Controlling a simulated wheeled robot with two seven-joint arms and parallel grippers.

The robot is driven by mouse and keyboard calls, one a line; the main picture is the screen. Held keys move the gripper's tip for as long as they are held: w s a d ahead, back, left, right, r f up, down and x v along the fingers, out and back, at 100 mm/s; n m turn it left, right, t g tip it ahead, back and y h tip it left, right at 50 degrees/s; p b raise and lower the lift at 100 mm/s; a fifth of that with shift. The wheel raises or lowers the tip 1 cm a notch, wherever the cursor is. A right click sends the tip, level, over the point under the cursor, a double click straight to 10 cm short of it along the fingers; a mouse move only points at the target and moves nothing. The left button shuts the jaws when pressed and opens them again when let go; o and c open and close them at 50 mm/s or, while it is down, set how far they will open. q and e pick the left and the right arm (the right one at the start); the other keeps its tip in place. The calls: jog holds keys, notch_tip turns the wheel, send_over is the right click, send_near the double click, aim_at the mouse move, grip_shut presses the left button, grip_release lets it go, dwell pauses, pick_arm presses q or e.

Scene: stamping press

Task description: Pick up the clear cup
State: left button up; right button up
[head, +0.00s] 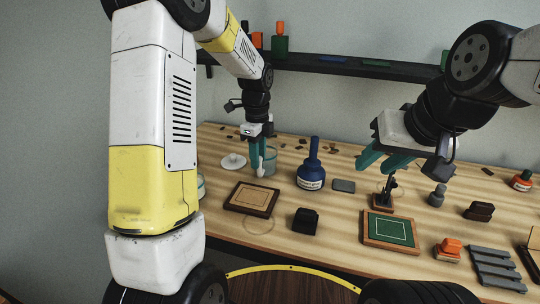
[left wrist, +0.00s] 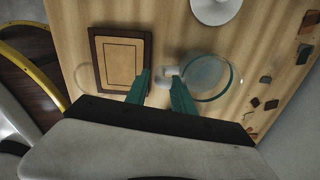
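The clear cup (head: 270,161) stands upright on the wooden table, see-through with a pale handle on one side. In the left wrist view the clear cup (left wrist: 207,78) is at the right, its handle (left wrist: 165,77) turned left. My left gripper (head: 257,160) points down at the cup's handle side. In the left wrist view its teal fingers (left wrist: 160,88) are apart, with the handle just ahead of the gap between them. I cannot tell whether a finger touches the cup. My right gripper (head: 374,168) is open and empty above the table's right part.
A white saucer-like dish (head: 233,161) lies left of the cup, a framed tan pad (head: 251,198) in front. A blue bottle-shaped stamp (head: 311,170) stands to its right. A black block (head: 304,221) and a green framed pad (head: 390,232) are nearer. A dark shelf (head: 345,66) runs behind.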

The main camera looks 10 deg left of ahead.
pick_arm(q)
jog(key=shift+f, duration=1.9)
grip_shut()
